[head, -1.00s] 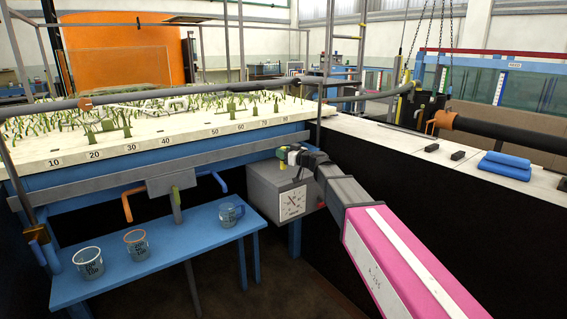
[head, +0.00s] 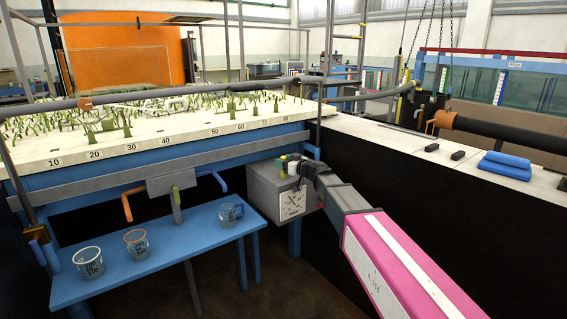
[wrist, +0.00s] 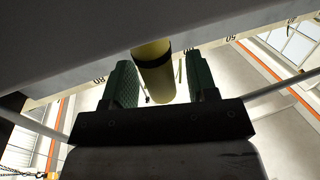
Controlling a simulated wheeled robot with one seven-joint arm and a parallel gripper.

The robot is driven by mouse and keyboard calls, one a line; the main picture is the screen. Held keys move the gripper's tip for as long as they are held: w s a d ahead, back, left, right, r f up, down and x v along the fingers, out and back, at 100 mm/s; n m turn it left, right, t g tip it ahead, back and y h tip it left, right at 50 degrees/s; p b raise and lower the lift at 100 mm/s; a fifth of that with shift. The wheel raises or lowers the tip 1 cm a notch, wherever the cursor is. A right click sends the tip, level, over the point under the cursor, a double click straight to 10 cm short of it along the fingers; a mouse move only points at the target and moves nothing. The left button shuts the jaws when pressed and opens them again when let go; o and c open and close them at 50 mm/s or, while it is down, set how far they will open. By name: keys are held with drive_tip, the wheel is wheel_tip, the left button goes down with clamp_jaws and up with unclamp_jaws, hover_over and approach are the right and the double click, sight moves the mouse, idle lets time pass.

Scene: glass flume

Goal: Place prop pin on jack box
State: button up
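The jack box (head: 264,192) is a grey box with a white dial plate on its front, below the flume's right end. My gripper (head: 284,166) is at the box's upper front edge in the head view, small and partly hidden by my wrist. In the wrist view my gripper (wrist: 162,82) has its two green ribbed fingers apart. The prop pin (wrist: 154,76), a pale yellow cylinder with a dark band, is between them, with a gap visible beside it. Its far end meets a grey surface at the top of the view; I cannot tell whether it is seated there.
The flume bed (head: 180,142) with green plants is above the box. A blue bench (head: 165,262) with several glass cups stands at lower left. Grey pipes run along the flume's front edge. A white ledge (head: 400,148) with dark blocks and blue folded cloths (head: 505,166) lies right.

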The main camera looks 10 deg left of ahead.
drive_tip(key=shift+s+d+r, duration=0.1)
drive_tip(key=shift+d+r, duration=0.05)
drive_tip(key=v, duration=1.1)
drive_tip(key=shift+s+d, duration=0.2)
drive_tip(key=shift+d, duration=0.1)
drive_tip(key=s+d+f+m+g+h, duration=0.25)
drive_tip(key=s+d+f+h, duration=0.2)
drive_tip(key=d+f, duration=0.45)
drive_tip(key=s+d+f+m+g+h, duration=0.2)
drive_tip(key=s+d+f+m+h, duration=0.15)
drive_tip(key=s+d+f, duration=0.5)
drive_tip(key=s+d+f+m+g+h, duration=0.1)
drive_tip(key=s+d+f+m+h, duration=0.2)
drive_tip(key=d, duration=0.5)
drive_tip(key=s+d+f+m+g+h, duration=0.2)
drive_tip(key=s+d+f+h, duration=0.3)
drive_tip(key=d+f, duration=0.3)
drive_tip(key=shift+s+d+m, duration=0.2)
drive_tip(key=shift+d+m, duration=0.35)
drive_tip(key=shift+m, duration=0.35)
